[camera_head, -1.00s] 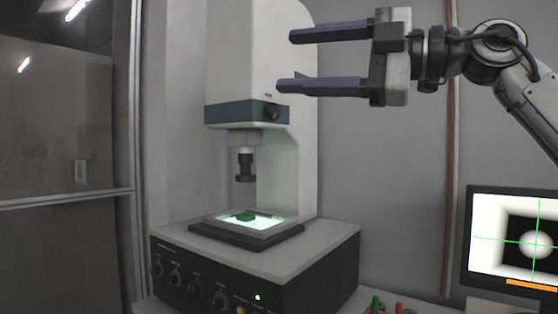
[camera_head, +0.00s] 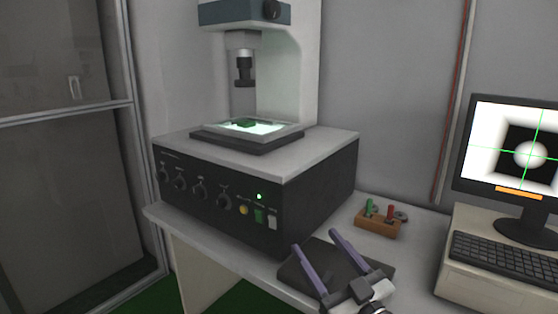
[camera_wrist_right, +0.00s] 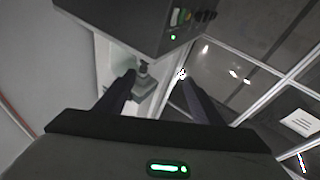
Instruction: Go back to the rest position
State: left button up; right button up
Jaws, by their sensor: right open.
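In the right wrist view the dark fingers (camera_wrist_right: 158,85) also stand apart and empty. The measuring machine (camera_head: 255,195) stands on the table to the left of and beyond the gripper. A green part (camera_head: 244,122) lies on its lit glass stage (camera_head: 268,129), under the lens (camera_head: 244,70). My left gripper is not in view.
A dark flat pad (camera_head: 375,262) lies on the table by the gripper. A small wooden block with green and red pieces (camera_head: 377,222) stands behind it. A monitor (camera_head: 515,150) and keyboard (camera_head: 505,262) are at the right. A glass partition (camera_head: 60,180) is at the left.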

jog(key=s+d+f+m+g+h, duration=0.1)
jog(key=s+f+m+h, duration=0.15)
jog(key=f, duration=0.45)
jog(key=s+d+f+m+g+h, duration=0.1)
jog(key=s+d+f, duration=0.15)
jog(key=f, duration=0.35)
jog(key=s+d+f+g+h, duration=0.1)
jog(key=s+f+g, duration=0.3)
jog(key=s+f, duration=0.7)
jog(key=s+d+f+m+g+h, duration=0.1)
jog(key=s+f+g, duration=0.3)
jog(key=s+f, duration=0.7)
jog(key=s+d+h, duration=0.1)
jog(key=s, duration=0.3)
jog(key=shift+d, duration=0.35)
jog(key=shift+s+h, duration=0.1)
jog(key=shift+h, duration=0.15)
